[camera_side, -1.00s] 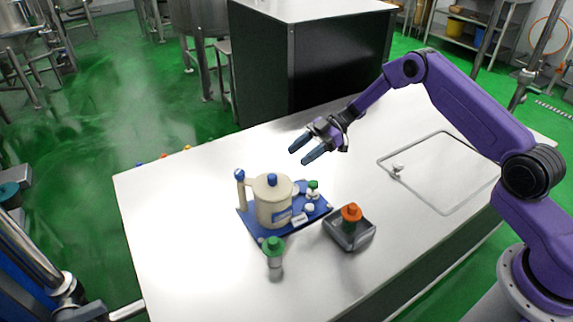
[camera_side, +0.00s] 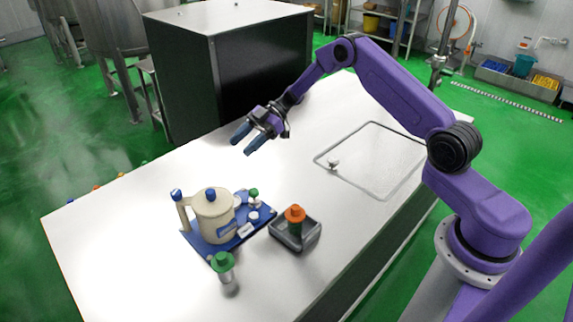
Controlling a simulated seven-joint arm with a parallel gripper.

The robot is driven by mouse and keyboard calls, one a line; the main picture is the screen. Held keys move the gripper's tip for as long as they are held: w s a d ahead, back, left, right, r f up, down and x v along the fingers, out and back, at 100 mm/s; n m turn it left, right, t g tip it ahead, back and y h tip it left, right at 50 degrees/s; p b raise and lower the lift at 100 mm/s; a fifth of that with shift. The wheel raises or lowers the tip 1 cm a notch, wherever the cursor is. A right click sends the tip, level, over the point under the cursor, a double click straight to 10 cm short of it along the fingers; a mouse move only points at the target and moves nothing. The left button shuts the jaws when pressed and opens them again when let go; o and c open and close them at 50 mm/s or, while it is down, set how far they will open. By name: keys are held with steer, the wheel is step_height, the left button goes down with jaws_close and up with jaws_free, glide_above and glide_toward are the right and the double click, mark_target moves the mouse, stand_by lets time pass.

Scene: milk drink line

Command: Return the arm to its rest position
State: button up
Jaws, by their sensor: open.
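My gripper (camera_side: 242,146) is open and empty. It is above the white table (camera_side: 120,230), up and to the right of the cream pot in the picture and apart from everything. My purple arm reaches to it from the right. The cream pot (camera_side: 213,222) with a blue knob stands on a blue base (camera_side: 239,239). Small white pieces, one with a green top (camera_side: 253,194), are on that base. A green-capped bottle (camera_side: 223,266) stands in front of it. An orange-capped bottle (camera_side: 295,216) stands in a grey tray (camera_side: 312,238).
A sink-like outlined panel with a small tap (camera_side: 333,164) lies at the table's right. A dark cabinet with a light top (camera_side: 225,18) stands behind the table. The left and back of the tabletop are mostly clear.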

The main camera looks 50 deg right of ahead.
steer(key=w+a+r+m+t+h, duration=0.2)
steer(key=a+r+t, duration=0.3)
steer(key=a+r, duration=0.5)
steer(key=s+a+r+m+t+h, duration=0.25)
steer(key=s+r+h, duration=0.2)
steer(key=s, duration=0.35)
steer(key=s+d+g+h, duration=0.2)
steer(key=s+d, duration=0.2)
steer(key=s, duration=0.8)
steer(key=s+d+f+g+h, duration=0.1)
steer(key=s+d, duration=0.4)
steer(key=s, duration=0.8)
steer(key=s+d+f+g+h, duration=0.1)
steer(key=s+d+g+h, duration=0.2)
steer(key=s, duration=0.9)
steer(key=shift+s+d+f+m+g, duration=0.25)
steer(key=shift+s+d+m+g, duration=0.15)
steer(key=shift+d+g, duration=0.65)
